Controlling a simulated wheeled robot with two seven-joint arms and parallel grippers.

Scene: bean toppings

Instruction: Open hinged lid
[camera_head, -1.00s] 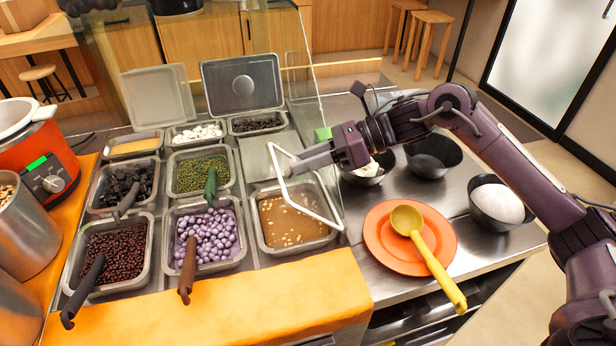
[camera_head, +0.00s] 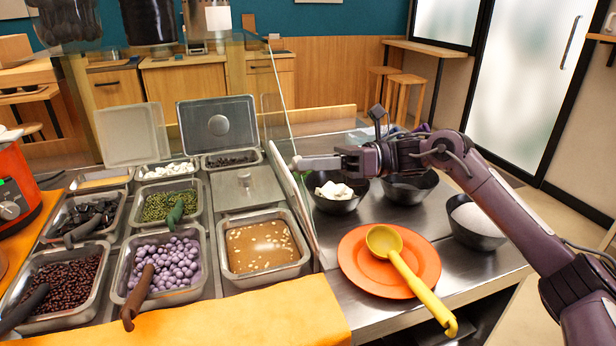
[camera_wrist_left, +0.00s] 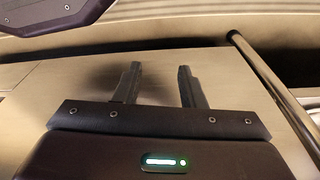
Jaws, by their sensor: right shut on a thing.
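The hinged lid (camera_head: 296,205) is a thin, pale-edged panel beside the container of brown liquid with pale pieces (camera_head: 262,247). It stands nearly upright along that container's right side, seen almost edge-on. The container's top is uncovered. My right gripper (camera_head: 298,164) comes in from the right and is shut on the lid's upper edge. In the left wrist view, my left gripper (camera_wrist_left: 158,82) has its two fingers apart with nothing between them. The left gripper does not show in the head view.
Another closed metal lid (camera_head: 248,188) lies behind the brown container. Two raised lids, one pale (camera_head: 132,135) and one dark-rimmed (camera_head: 218,128), stand at the back. An orange plate (camera_head: 360,262) with a yellow ladle (camera_head: 415,280) and several dark bowls (camera_head: 334,204) are close on the right.

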